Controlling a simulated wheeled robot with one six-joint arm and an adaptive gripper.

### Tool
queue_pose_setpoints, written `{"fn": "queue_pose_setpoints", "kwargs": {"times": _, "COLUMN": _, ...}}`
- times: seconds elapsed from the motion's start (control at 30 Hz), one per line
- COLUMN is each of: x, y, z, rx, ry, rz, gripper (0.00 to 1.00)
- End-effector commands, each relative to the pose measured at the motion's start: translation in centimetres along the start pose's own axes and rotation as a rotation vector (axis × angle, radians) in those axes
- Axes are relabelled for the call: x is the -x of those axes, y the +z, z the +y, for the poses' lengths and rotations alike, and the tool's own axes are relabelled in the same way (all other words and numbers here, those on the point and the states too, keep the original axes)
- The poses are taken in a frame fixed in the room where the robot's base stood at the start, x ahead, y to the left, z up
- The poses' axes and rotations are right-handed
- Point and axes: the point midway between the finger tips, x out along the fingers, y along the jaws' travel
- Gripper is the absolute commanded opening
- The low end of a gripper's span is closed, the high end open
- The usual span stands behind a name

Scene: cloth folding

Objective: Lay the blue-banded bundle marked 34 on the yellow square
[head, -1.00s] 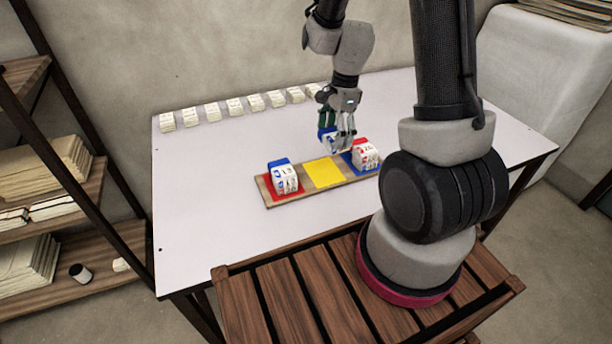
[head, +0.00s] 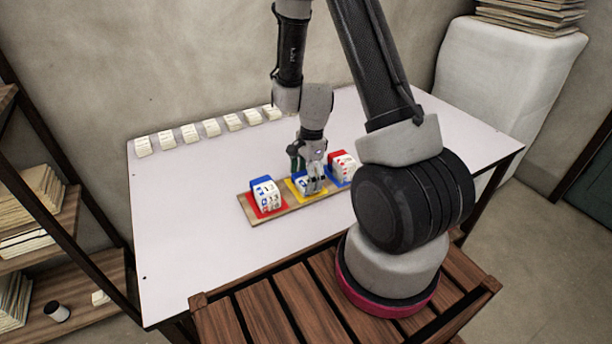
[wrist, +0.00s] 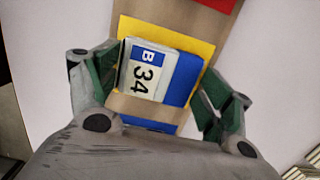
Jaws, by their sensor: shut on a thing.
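The blue-banded bundle marked 34 (wrist: 144,74) is between my gripper's green fingertips (wrist: 160,82), with its white B 34 label facing the wrist camera. My gripper (head: 312,187) is shut on it. The bundle is over the yellow square (wrist: 165,31), whose yellow shows around it. In the head view the bundle (head: 300,181) is partly hidden by my fingers and sits low at the yellow square (head: 290,188). I cannot tell whether it touches the square.
A wooden board (head: 246,211) carries the squares. A blue-topped bundle (head: 266,195) stands on the red square (head: 251,203); a red-topped bundle (head: 343,167) stands by the blue square (head: 335,183). Several white bundles (head: 212,127) line the table's back. The table's left (head: 180,220) is clear.

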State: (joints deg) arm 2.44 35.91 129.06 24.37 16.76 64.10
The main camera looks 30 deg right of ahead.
Motion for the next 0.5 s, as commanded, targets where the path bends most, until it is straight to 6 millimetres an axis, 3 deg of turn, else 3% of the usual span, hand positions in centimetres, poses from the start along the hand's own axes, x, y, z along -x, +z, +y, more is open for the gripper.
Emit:
{"fn": "queue_pose_setpoints", "kwargs": {"times": 0.23, "x": -0.26, "y": -0.04, "z": -0.01, "rx": 0.0, "ry": 0.0, "rz": 0.0, "gripper": 0.56}}
{"fn": "queue_pose_setpoints", "kwargs": {"times": 0.27, "x": -0.21, "y": -0.03, "z": -0.03, "rx": 0.0, "ry": -0.001, "rz": 0.0, "gripper": 0.85}}
{"fn": "queue_pose_setpoints", "kwargs": {"times": 0.3, "x": -0.19, "y": -0.03, "z": -0.03, "rx": 0.0, "ry": -0.001, "rz": 0.0, "gripper": 0.93}}
{"fn": "queue_pose_setpoints", "kwargs": {"times": 0.37, "x": -0.19, "y": -0.03, "z": -0.03, "rx": 0.0, "ry": -0.001, "rz": 0.0, "gripper": 1.0}}
{"fn": "queue_pose_setpoints", "kwargs": {"times": 0.5, "x": -0.19, "y": -0.03, "z": -0.02, "rx": 0.0, "ry": 0.0, "rz": 0.0, "gripper": 1.0}}
